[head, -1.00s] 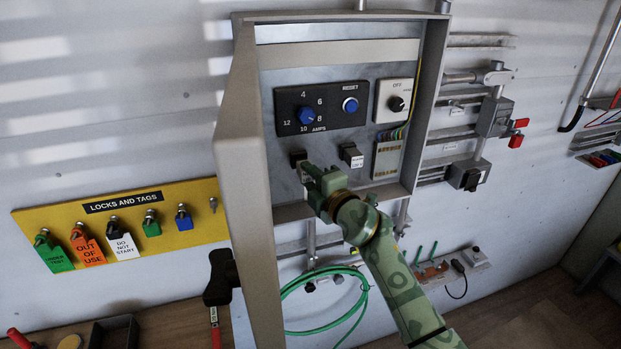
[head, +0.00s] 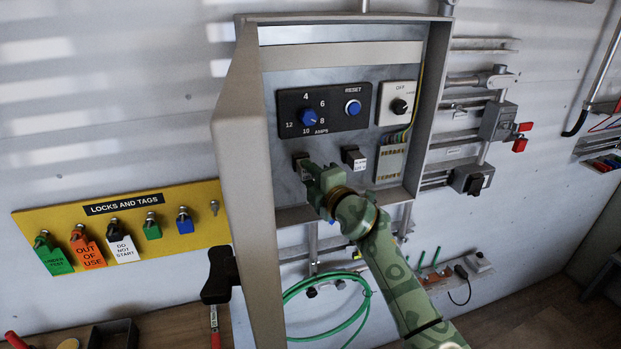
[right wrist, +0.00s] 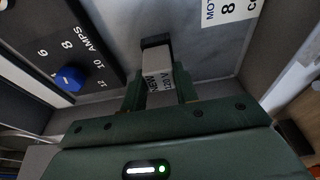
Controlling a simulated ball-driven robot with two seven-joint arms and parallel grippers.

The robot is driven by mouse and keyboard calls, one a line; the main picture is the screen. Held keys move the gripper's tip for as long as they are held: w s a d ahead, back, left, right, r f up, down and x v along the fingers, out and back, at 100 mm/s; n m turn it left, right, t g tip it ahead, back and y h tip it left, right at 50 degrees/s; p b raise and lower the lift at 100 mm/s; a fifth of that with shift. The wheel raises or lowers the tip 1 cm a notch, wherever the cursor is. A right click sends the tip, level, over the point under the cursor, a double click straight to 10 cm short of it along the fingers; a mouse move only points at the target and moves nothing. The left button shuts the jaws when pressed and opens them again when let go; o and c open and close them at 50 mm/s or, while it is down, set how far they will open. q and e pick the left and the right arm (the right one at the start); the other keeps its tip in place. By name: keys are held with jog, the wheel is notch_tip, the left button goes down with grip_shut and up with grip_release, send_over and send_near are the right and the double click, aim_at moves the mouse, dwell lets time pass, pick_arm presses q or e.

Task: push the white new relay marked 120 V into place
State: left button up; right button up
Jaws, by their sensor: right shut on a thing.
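The white new relay (right wrist: 158,72) shows in the right wrist view, its printed side reading NEW and 120 V. My right gripper (right wrist: 160,92) is shut on it, one finger on each side. The relay's far end is at a black socket (right wrist: 156,41) on the grey back panel; I cannot tell whether it is fully seated. In the head view my right gripper (head: 315,178) is at the lower left of the open cabinet and hides the relay. The dark socket (head: 300,160) shows just above it. My left gripper is not in view.
A second relay (head: 354,158) sits to the right of my gripper. Above are the black amps panel (head: 340,95) and an off switch (head: 398,103). A wired terminal block (head: 391,163) is at the right. The open cabinet door (head: 243,200) stands close on the left.

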jog(key=o, duration=1.1)
jog(key=shift+w, duration=0.1)
jog(key=shift+c, duration=0.2)
jog(key=shift+s+d, duration=0.2)
jog(key=shift+s, duration=0.2)
jog(key=p+v, duration=0.1)
jog(key=v, duration=1.4)
jog(key=shift+s, duration=0.25)
jog(key=shift+d, duration=0.1)
